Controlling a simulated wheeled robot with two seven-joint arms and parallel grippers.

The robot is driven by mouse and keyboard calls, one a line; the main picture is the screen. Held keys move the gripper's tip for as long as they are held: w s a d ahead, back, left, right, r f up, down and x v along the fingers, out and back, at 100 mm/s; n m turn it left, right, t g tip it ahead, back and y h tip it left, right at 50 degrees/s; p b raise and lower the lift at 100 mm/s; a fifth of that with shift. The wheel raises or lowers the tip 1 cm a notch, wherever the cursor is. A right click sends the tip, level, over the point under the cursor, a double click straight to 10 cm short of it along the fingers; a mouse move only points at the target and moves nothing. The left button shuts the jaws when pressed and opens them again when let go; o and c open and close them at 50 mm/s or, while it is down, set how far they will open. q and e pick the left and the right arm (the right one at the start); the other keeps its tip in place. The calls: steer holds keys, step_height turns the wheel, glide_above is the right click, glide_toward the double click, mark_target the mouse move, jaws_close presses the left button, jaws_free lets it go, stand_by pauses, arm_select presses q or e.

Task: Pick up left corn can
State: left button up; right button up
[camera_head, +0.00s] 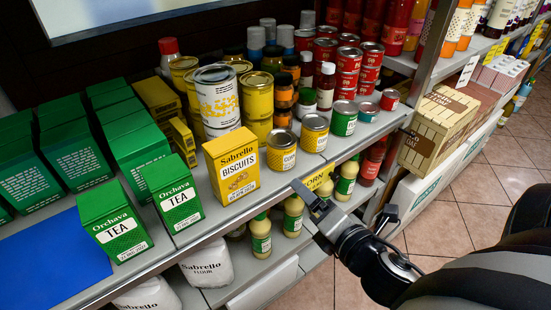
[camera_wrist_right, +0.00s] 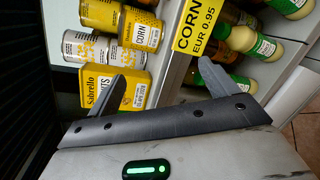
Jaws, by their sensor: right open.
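The left corn can (camera_head: 281,150) is a short yellow can with a silver lid and a white label band, upright on the shelf just right of the biscuits box (camera_head: 232,163). A like can, the right corn can (camera_head: 314,132), stands to its right. My right gripper (camera_head: 312,200) is open and empty at the shelf's front edge, in front of and below the left corn can, touching neither can. In the right wrist view its two fingers (camera_wrist_right: 162,75) are spread, with a corn-labelled can (camera_wrist_right: 142,29) beyond them; I cannot tell which of the two. My left gripper is not in view.
The biscuits box also shows close to one finger in the wrist view (camera_wrist_right: 114,88). A yellow corn price tag (camera_head: 320,175) is on the shelf edge. Taller yellow cans (camera_head: 219,98) stand behind, and a green-labelled can (camera_head: 343,118) to the right. Bottles (camera_head: 261,235) fill the shelf below.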

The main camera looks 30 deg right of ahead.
mark_target(292, 149)
steer(key=w+r+n, duration=0.1)
steer(key=w+n, duration=0.2)
steer(key=n, duration=0.1)
steer(key=w+d+r+n+t+p, duration=0.1)
steer(key=w+r+n, duration=0.1)
steer(key=w+n, duration=0.1)
steer(key=w+d+r+n+t, duration=0.1)
steer(key=w+n, duration=0.3)
steer(key=n, duration=0.1)
steer(key=shift+d+r+p, duration=0.15)
steer(key=shift+d+p, duration=0.1)
steer(key=shift+p, duration=0.15)
steer(key=shift+w, duration=0.6)
steer(key=shift+w+a+p, duration=0.15)
steer(key=shift+w+p, duration=0.05)
steer(key=shift+w, duration=1.1)
steer(key=shift+w+a+p, duration=0.1)
steer(key=shift+w+p, duration=0.1)
steer(key=shift+w, duration=1.1)
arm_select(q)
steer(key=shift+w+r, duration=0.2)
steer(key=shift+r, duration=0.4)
arm_select(e)
steer(key=c, duration=1.2)
